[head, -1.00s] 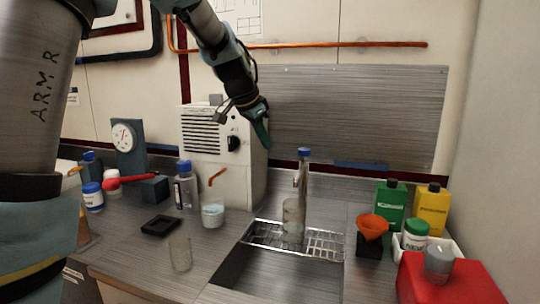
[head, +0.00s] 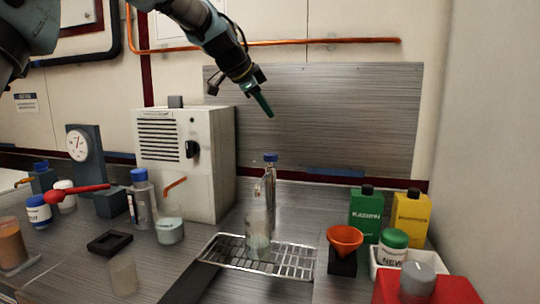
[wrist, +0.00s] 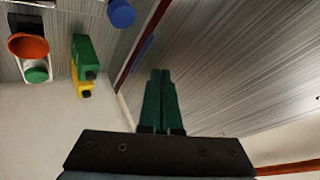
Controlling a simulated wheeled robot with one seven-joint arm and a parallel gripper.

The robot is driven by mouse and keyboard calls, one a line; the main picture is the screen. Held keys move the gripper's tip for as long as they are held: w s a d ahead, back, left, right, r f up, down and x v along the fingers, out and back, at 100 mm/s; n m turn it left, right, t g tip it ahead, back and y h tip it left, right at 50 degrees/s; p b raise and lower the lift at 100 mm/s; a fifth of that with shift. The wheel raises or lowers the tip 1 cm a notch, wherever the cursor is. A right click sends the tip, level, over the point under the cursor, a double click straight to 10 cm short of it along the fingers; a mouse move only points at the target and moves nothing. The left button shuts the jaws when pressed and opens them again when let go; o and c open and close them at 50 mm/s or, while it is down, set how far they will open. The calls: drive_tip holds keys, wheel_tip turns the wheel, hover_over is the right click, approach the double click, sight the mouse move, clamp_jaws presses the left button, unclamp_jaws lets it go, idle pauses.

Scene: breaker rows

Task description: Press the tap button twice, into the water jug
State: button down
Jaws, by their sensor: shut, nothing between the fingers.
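The tap (head: 267,190) is a metal column with a blue button (head: 270,157) on top, standing behind the sink grate. The blue button also shows at the top of the wrist view (wrist: 121,13). A clear jug (head: 258,229) stands on the metal grate (head: 300,262) in front of the tap, close under its spout. It is see-through, so its contents are hard to tell. My gripper (head: 268,113) is shut and empty, with its green fingers pointing down above the tap button and apart from it. The shut fingers also show in the wrist view (wrist: 160,75).
A white heater box (head: 190,160) stands left of the tap. A green bottle (head: 365,212), a yellow bottle (head: 410,217) and an orange funnel (head: 345,237) stand to the right. A red box (head: 450,290) is at front right. A metal panel (head: 320,110) is behind my gripper.

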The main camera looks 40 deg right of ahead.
sight(270, 154)
idle(0.4)
wheel_tip(270, 154, down, 9)
drive_tip(key=b, duration=0.7)
drive_tip(key=shift+r, duration=0.1)
idle(1.8)
drive_tip(key=shift+f+b, duration=0.45)
drive_tip(key=shift+b, duration=0.05)
drive_tip(key=shift+f+b, duration=0.9)
drive_tip(key=shift+f, duration=0.05)
idle(0.8)
idle(0.3)
drive_tip(key=shift+r+p, duration=0.95)
drive_tip(key=shift+r, duration=0.45)
drive_tip(key=shift+r+p, duration=1.7)
drive_tip(key=shift+r, duration=0.8)
